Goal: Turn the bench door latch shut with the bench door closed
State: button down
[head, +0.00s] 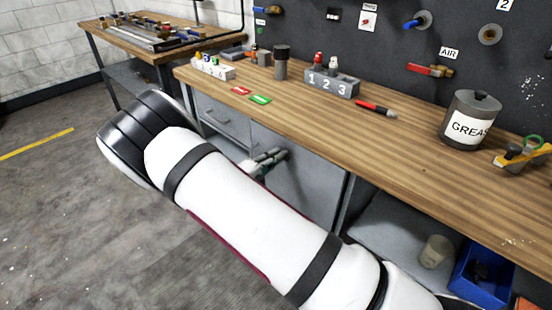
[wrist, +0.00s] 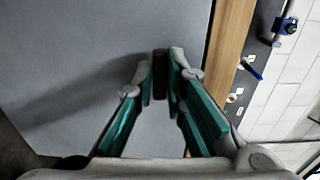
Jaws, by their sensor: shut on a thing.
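The grey bench door (head: 305,185) hangs under the wooden bench top and looks closed, though my arm hides its lower part. In the wrist view its flat grey face (wrist: 75,65) fills the left and middle. The dark bench door latch (wrist: 160,72) stands out as a short bar, roughly parallel to the bench edge in that view. My gripper (wrist: 160,85) has its fingertips on both sides of the latch and is shut on it.
The wooden bench top (head: 400,150) runs above the door and holds a grease tin (head: 468,120), a numbered block (head: 331,84) and a red-black marker (head: 375,108). A drawer (head: 222,117) lies left of the door. An open shelf with a blue bin (head: 482,275) lies right.

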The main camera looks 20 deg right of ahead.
jog(key=c, duration=1.6)
grip_release()
jog(key=shift+c, duration=0.2)
jog(key=v, duration=1.2)
jog(key=shift+f, duration=0.1)
jog(key=s+d+r+m+g+y+p, duration=0.25)
jog(key=s+d+r+m+g, duration=0.35)
jog(key=r+m, duration=0.45)
jog(key=s+d+r+m+g+y+p, duration=0.2)
jog(key=s+d+r+m+g+y, duration=0.2)
jog(key=s+d+r+m, duration=0.45)
jog(key=s+a+r+m+t+y+p, duration=0.1)
jog(key=s+r+m+t+y+p, duration=0.1)
jog(key=s+r+m+y, duration=0.2)
jog(key=s+a+r+m+t+y+p, duration=0.1)
jog(key=s+r+m+t+y+p, duration=0.2)
jog(key=s+r+m, duration=0.8)
jog(key=s+m+y, duration=0.2)
jog(key=s+m, duration=0.4)
jog(key=m, duration=0.2)
jog(key=shift+s+a+p, duration=0.15)
jog(key=shift+a+p, duration=0.1)
jog(key=shift+p, duration=0.05)
